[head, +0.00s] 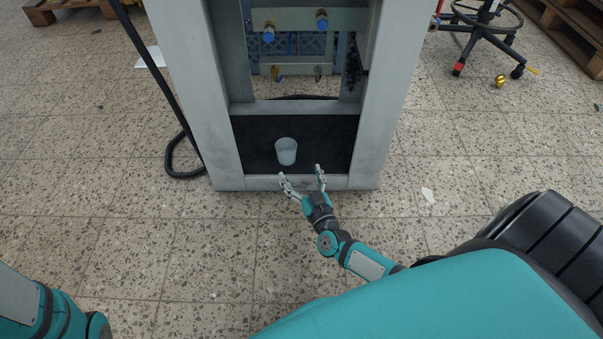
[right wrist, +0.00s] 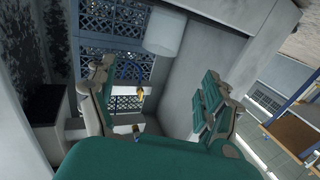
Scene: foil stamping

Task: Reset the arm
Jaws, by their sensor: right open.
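My right gripper (head: 301,178) is open and empty at the front edge of the grey machine frame (head: 207,105). Its two fingers point toward a white cup (head: 286,151), which stands upright on the black surface inside the frame. A small gap shows between the fingertips and the cup. In the right wrist view, the open fingers of the right gripper (right wrist: 165,100) are spread apart, with the white cup (right wrist: 163,32) beyond them near the top. My left gripper is out of view; only part of my left arm shows at the lower left.
Blue-tipped fittings (head: 268,33) sit on a bar in the machine above the cup. A black cable (head: 178,155) runs down the left side to the floor. A stool base (head: 487,40) and a wooden pallet (head: 575,30) stand at the upper right. The tiled floor around is mostly clear.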

